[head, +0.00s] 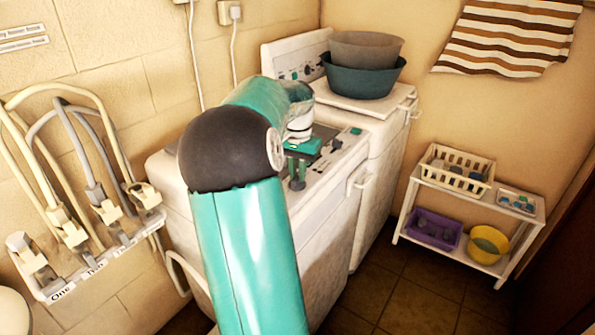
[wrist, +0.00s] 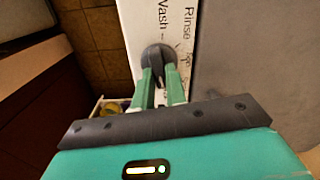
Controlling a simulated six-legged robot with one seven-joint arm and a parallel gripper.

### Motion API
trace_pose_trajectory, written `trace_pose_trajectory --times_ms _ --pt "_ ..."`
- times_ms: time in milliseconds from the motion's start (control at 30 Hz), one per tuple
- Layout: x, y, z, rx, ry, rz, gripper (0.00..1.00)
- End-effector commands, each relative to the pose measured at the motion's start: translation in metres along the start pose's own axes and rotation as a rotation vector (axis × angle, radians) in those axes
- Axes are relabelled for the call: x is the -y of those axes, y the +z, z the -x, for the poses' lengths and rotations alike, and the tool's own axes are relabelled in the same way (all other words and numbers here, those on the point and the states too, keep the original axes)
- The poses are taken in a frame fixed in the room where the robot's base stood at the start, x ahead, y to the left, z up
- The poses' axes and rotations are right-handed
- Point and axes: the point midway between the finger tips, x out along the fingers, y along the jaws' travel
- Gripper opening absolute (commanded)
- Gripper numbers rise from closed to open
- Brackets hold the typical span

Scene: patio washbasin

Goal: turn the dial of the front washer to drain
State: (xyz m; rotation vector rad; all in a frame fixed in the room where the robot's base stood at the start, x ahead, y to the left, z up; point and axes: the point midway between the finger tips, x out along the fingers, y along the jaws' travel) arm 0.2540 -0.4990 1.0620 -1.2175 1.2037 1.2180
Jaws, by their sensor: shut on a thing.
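The front washer (head: 325,215) is a white machine in the middle of the head view, partly hidden by my arm. Its top panel carries dark dials. My gripper (head: 297,168) points down over this panel, with its green fingers closed on a dark grey dial (head: 297,184). In the wrist view the fingers (wrist: 160,78) pinch the round dial (wrist: 156,54) from both sides. The words "Wash" and "Rinse" are printed on the white panel (wrist: 140,12) by the dial. A "drain" label cannot be made out, nor where the dial points.
A second white washer (head: 385,135) stands behind, bearing a green basin (head: 360,80) and a grey basin (head: 365,48). A hose rack (head: 105,255) is on the left wall. A low white shelf (head: 470,190) stands right. The tiled floor (head: 415,295) between is clear.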

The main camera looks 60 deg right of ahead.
Motion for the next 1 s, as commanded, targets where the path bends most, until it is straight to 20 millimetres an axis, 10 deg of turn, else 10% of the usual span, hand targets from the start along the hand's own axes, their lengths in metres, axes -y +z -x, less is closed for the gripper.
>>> trace_pose_trajectory --times_ms 400,533,1000 --pt "0.000 0.000 0.001 -0.001 -0.001 -0.011 0.00" --pt "0.000 0.000 0.001 -0.001 -0.001 -0.011 0.35" --pt "0.000 -0.001 0.015 -0.002 -0.002 -0.010 0.35"
